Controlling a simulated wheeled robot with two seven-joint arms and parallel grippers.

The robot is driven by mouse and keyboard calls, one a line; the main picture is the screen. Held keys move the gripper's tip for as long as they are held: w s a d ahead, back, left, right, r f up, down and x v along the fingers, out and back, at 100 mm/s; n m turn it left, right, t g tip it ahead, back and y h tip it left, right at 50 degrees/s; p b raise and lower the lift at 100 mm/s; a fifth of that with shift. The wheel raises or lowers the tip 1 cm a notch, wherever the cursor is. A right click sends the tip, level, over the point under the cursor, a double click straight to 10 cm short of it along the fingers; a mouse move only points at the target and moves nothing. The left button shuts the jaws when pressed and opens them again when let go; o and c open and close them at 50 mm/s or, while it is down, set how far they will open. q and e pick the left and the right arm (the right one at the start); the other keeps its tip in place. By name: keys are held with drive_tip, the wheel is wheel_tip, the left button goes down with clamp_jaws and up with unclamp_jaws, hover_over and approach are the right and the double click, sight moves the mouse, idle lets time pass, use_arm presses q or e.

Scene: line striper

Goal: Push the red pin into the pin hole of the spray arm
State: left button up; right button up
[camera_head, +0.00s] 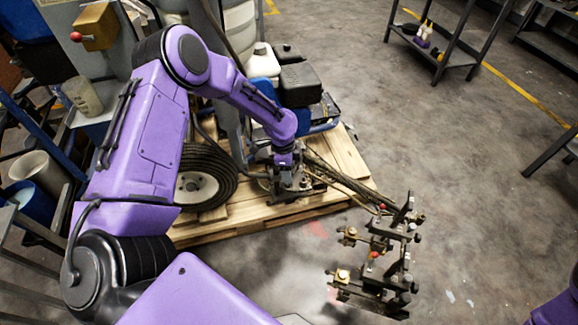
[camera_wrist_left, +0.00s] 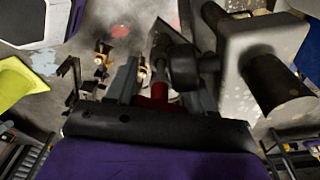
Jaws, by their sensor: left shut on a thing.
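My left gripper (camera_head: 289,178) is low over the pallet's right part, beside the striper machine. In the left wrist view its fingers (camera_wrist_left: 163,88) are shut on a red part, which looks like the red pin (camera_wrist_left: 153,98). Black and grey parts in front of the fingers hide the pin's far end, and I cannot make out a hole there. The spray arm (camera_head: 375,262), with black brackets, brass pieces and small red knobs, stands out to the right of the pallet. Its brass pieces (camera_wrist_left: 120,30) also seem to show in the left wrist view. My right gripper is not in view.
The striper's wheel (camera_head: 196,190) and a wooden pallet (camera_head: 240,213) lie under my left arm. Hoses (camera_head: 340,178) run from the machine to the spray arm. A dark shelf (camera_head: 450,62) stands at the back right.

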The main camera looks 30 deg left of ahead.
use_arm(q)
drive_tip(key=o, duration=1.1)
drive_tip(key=shift+r, duration=0.1)
drive_tip(key=shift+w+r, duration=0.1)
drive_tip(key=shift+w, duration=0.05)
